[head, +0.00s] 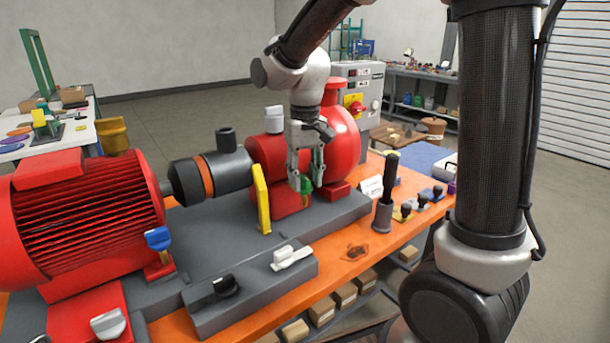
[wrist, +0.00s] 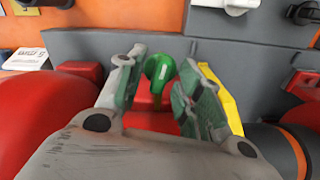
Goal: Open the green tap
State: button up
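The green tap (wrist: 160,70) shows in the wrist view between the two fingers of my gripper (wrist: 161,78). It has a rounded green handle with a narrower stem below, against the red pump body. Gaps show on both sides of the handle, so the fingers are apart and not closed on it. In the head view my gripper (head: 305,182) points down in front of the red pump, and only a small part of the green tap (head: 308,187) shows between its fingers. I cannot tell the exact depth of the fingertips relative to the handle.
A yellow upright lever (head: 262,199) stands close left of my gripper. A blue tap (head: 158,239) is by the red motor (head: 85,205). White and black handles sit on a grey block (head: 250,297) in front. A black lever (head: 386,185) stands to the right.

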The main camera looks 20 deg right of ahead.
grip_shut()
jog(key=shift+n, duration=1.4)
grip_release()
jog(key=shift+r, duration=0.1)
